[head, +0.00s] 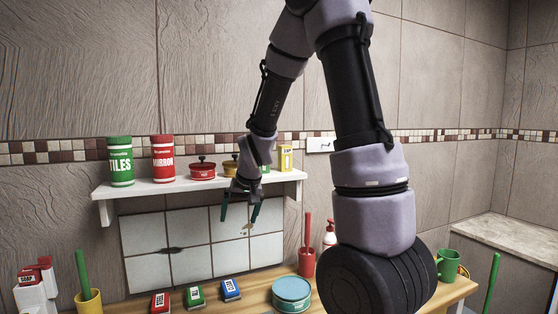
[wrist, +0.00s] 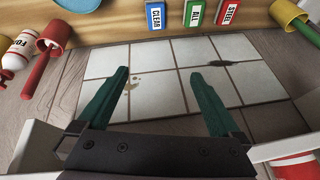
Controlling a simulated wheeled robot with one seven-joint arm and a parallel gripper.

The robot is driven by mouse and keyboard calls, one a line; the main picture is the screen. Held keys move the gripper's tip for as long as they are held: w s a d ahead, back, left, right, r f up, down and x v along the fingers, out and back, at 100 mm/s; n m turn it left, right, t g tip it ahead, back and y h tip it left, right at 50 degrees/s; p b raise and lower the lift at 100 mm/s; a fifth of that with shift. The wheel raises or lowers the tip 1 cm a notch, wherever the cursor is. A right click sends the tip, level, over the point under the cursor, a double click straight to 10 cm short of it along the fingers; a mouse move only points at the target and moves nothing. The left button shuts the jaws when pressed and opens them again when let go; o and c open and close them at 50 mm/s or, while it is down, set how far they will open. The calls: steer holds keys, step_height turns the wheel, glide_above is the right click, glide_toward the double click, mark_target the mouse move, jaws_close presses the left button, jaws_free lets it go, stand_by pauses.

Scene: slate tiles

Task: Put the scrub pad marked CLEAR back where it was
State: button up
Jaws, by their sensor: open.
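The scrub pad marked CLEAR is the blue one; in the wrist view the CLEAR pad (wrist: 156,15) lies on the wooden counter at the top edge, partly cut off. The blue pad also shows in the head view (head: 231,289), at the right end of a row of pads. My gripper (head: 239,216) hangs in front of the white tile panel, above the pads and apart from them. In the wrist view my gripper (wrist: 159,73) has its two green fingers spread wide with nothing between them. The panel (wrist: 155,95) bears a dark stain and small brownish spots.
A green ALL pad (wrist: 194,12) and a red STEEL pad (wrist: 230,14) lie beside the blue pad. A round teal tin (head: 291,292) and a red cup (head: 306,263) stand to its right. A white shelf (head: 130,187) with cans and pots is above.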

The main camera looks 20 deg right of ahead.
steer(key=s+d+r+m+t, duration=0.1)
steer(key=s+r, duration=0.9)
steer(key=s, duration=0.1)
steer(key=s+d+r+m+t+y, duration=0.1)
steer(key=s+d+r, duration=0.1)
steer(key=s+r, duration=0.8)
steer(key=shift+s+d, duration=0.3)
steer(key=shift+s, duration=0.15)
